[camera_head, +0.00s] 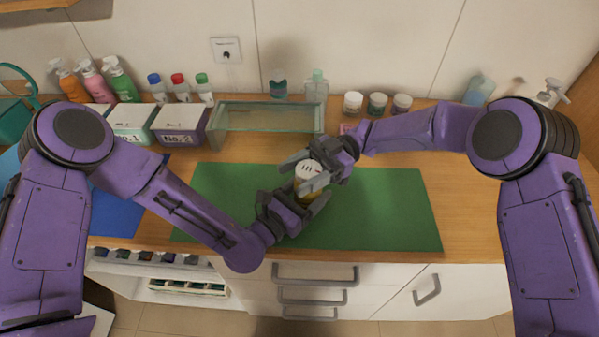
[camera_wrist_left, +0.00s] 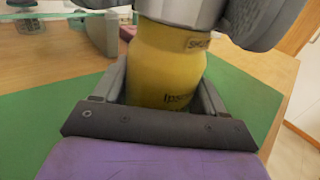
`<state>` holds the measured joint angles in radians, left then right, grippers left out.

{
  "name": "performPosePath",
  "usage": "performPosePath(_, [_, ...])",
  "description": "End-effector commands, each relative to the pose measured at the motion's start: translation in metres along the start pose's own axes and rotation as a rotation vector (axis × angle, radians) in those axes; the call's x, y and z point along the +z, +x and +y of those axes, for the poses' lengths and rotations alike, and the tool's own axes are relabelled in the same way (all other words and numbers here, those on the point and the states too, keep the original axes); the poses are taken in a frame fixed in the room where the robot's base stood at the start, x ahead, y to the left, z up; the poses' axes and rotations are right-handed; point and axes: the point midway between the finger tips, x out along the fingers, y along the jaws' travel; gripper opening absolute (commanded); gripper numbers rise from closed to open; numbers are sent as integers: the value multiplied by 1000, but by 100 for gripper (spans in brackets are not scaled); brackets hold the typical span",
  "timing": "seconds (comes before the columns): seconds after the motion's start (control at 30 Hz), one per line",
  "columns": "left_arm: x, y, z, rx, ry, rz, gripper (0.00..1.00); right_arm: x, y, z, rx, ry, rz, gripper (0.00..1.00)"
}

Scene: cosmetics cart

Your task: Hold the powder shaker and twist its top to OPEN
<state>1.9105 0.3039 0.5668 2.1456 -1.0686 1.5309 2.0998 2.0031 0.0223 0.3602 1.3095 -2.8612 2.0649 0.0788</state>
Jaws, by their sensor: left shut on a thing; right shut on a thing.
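The powder shaker has a yellow body (camera_wrist_left: 165,68) and a light grey top (camera_head: 308,170). It stands over the green mat (camera_head: 390,210) near its middle, and I cannot tell whether it touches the mat. My left gripper (camera_head: 303,207) is shut on the yellow body, with one finger on each side of it in the left wrist view. My right gripper (camera_head: 308,164) is shut on the top, above the left one. In the left wrist view its grey fingers flank the top. The top's upper face with dark marks shows in the head view.
A glass tray (camera_head: 265,118) stands behind the mat. Several jars (camera_head: 377,103) stand at the back right. The mat's right part is clear.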

Motion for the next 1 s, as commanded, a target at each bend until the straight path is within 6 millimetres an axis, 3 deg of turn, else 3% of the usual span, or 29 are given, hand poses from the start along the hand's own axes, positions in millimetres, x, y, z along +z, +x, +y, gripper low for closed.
performPosePath(0.27, [-1,-1,0,0,1,3,38,0,0,0,1,0,1,31])
performPosePath(0.3, [-1,-1,0,0,1,3,38,0,0,0,1,0,1,72])
performPosePath(0.33, [-1,-1,0,0,1,3,38,0,0,0,1,0,1,81])
performPosePath(0.37, [-1,-1,0,0,0,3,38,0,0,0,1,0,1,84])
performPosePath(0.67, [-1,0,0,0,0,3,38,-3,0,0,1,-1,0,84])
performPosePath(0.77, [-1,0,0,0,0,3,38,-17,0,0,1,-3,-1,84])
performPosePath(1.0, [-1,0,0,1,0,3,38,-73,0,0,1,-3,-1,84])
